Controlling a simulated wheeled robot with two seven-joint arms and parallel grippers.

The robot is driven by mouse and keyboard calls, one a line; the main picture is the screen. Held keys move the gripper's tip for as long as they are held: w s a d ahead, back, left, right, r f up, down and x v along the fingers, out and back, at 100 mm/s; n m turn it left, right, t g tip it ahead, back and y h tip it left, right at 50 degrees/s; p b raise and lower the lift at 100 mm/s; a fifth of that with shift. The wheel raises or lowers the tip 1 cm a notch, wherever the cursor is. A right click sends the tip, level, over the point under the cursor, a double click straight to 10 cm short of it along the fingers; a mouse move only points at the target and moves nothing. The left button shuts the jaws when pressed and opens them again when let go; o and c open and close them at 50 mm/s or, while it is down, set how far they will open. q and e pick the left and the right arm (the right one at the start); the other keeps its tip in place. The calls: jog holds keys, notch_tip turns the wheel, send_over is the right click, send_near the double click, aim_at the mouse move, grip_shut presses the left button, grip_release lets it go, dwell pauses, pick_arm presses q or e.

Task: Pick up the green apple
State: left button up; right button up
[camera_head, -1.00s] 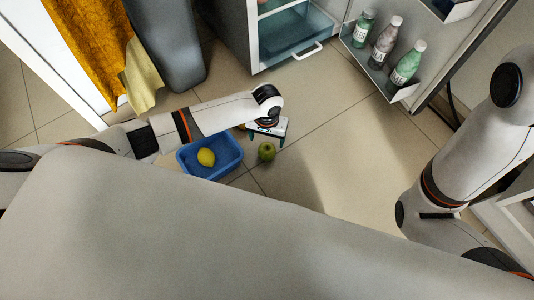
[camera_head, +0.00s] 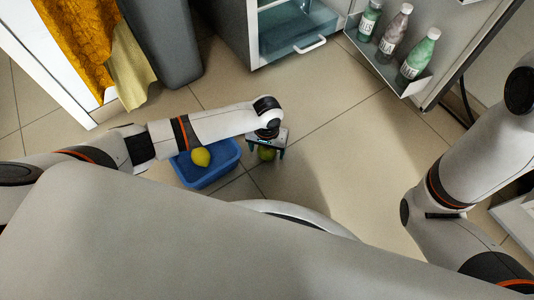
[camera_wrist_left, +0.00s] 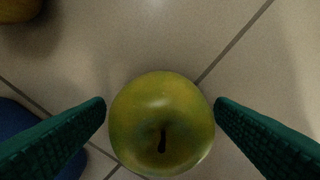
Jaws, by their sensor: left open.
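The green apple (camera_head: 267,154) is on the tiled floor, just right of the blue bin, partly covered by my left gripper in the head view. In the left wrist view the apple (camera_wrist_left: 162,122) sits stem up between the two green fingers. My left gripper (camera_head: 266,153) is open and points down over the apple, with a finger on each side. In the left wrist view the fingertips of the gripper (camera_wrist_left: 160,104) are close to the apple's sides; I cannot tell whether they touch it. My right gripper is not in view; only my right arm shows.
A blue bin (camera_head: 212,180) holding a yellow lemon (camera_head: 201,157) stands left of the apple. An open fridge with a drawer (camera_head: 297,42) and a door shelf of bottles (camera_head: 415,53) is behind. A grey bin (camera_head: 166,45) is at back left. Floor to the right is clear.

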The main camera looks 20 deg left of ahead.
pick_arm(q)
jog(key=shift+r, duration=0.1)
jog(key=c, duration=1.1)
